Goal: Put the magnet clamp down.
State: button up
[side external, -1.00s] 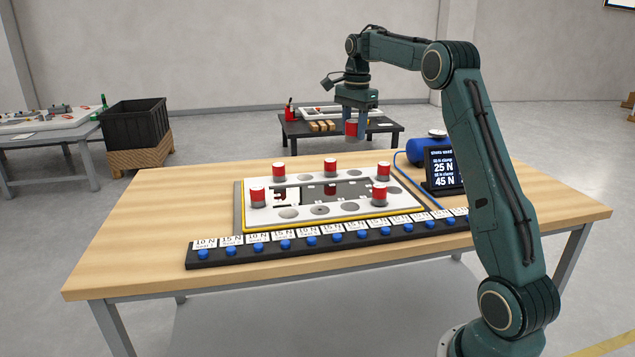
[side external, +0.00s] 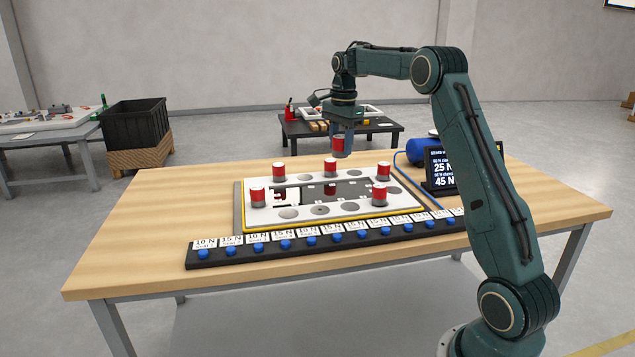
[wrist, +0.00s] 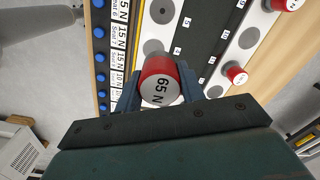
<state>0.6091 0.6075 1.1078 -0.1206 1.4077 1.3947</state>
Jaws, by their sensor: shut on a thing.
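My gripper (side external: 343,153) is shut on a red magnet clamp (side external: 338,144) with a pale end face, held in the air above the far side of the white plate (side external: 350,211). In the wrist view the held clamp (wrist: 160,82) shows its end marked 65 N, between the two fingers of my gripper (wrist: 159,92). Several similar red clamps stand upright on the plate, such as one at the near left (side external: 258,196) and one at the far middle (side external: 331,167). Grey round seats (side external: 289,213) along the near edge are empty.
A black strip with blue buttons (side external: 285,244) and force labels runs along the plate's near side. A dark display (side external: 440,170) reading 25 N and 45 N stands at the right, by a blue tank (side external: 425,152). The wooden table's left side (side external: 170,215) is clear.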

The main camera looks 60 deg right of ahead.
aim_at(320, 210)
jog(key=w+a+f, duration=0.1)
jog(key=f, duration=0.1)
jog(key=w+a+f, duration=0.1)
jog(key=a+f, duration=0.1)
jog(key=f, duration=0.1)
jog(key=w+a+f, duration=0.1)
jog(key=f, duration=0.1)
jog(key=shift+w+a+f, duration=0.15)
jog(key=shift+w+f, duration=0.05)
jog(key=shift+w, duration=0.15)
jog(key=shift+f, duration=4.05)
jog(key=shift+f, duration=0.15)
jog(key=o, duration=1.2)
jog(key=r, duration=1.2)
jog(key=shift+s+r, duration=0.2)
